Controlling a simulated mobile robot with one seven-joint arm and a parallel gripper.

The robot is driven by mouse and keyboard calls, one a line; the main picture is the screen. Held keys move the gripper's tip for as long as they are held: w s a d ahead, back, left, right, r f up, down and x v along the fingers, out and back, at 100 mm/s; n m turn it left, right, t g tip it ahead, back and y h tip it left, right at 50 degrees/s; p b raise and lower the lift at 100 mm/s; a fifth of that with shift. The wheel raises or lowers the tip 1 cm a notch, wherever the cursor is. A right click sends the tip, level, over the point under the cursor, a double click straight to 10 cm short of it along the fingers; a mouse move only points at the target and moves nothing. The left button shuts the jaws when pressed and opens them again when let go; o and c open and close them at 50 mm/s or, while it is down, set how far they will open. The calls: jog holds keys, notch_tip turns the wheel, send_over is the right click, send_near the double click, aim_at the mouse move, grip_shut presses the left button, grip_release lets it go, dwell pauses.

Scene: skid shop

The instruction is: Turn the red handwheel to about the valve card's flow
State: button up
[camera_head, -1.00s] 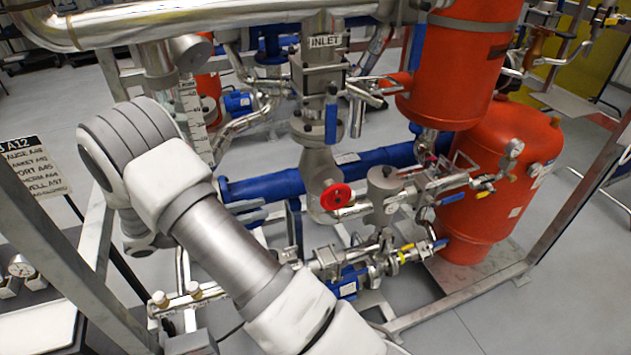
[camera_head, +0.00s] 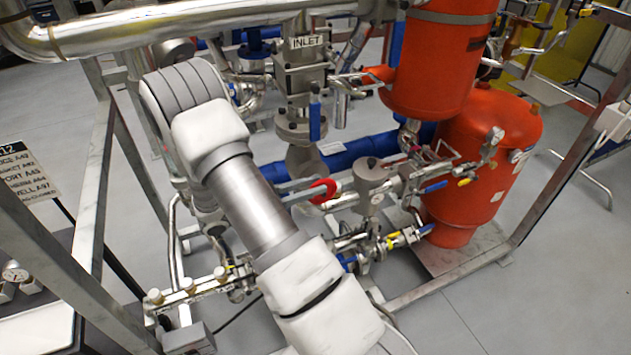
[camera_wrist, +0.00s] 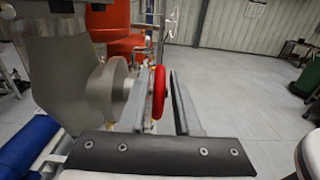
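The red handwheel (camera_head: 325,190) sits on a grey valve body below the INLET pipe in the head view. In the wrist view the handwheel (camera_wrist: 158,92) is seen edge-on, with the round grey valve flange (camera_wrist: 108,88) to its left. My gripper (camera_wrist: 160,84) is open, its two long grey fingers apart with the wheel's rim between them. The left finger looks close to the rim; contact cannot be told. A gap shows between the rim and the right finger. In the head view my gripper (camera_head: 312,188) reaches the wheel from the left, and my arm hides part of the piping. No readable valve card shows.
A red tank (camera_head: 484,150) and an upper red vessel (camera_head: 436,68) stand right of the valve. A blue pipe (camera_head: 365,150) runs behind it. Metal frame posts (camera_head: 570,160) bound the skid. A lettered sign (camera_head: 28,172) stands at the left. Open floor shows right in the wrist view.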

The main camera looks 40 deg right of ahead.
jog(key=shift+s+d, duration=0.15)
jog(key=shift+d, duration=0.4)
grip_shut()
jog(key=shift+a+f+h+b, duration=0.15)
jog(key=shift+f+h+b, duration=0.15)
jog(key=shift+b, duration=0.4)
jog(key=shift+a+h+b, duration=0.1)
jog(key=shift+h+b, duration=0.4)
jog(key=shift+b, duration=0.2)
jog(key=shift+r+g, duration=0.15)
jog(key=shift+g, duration=0.25)
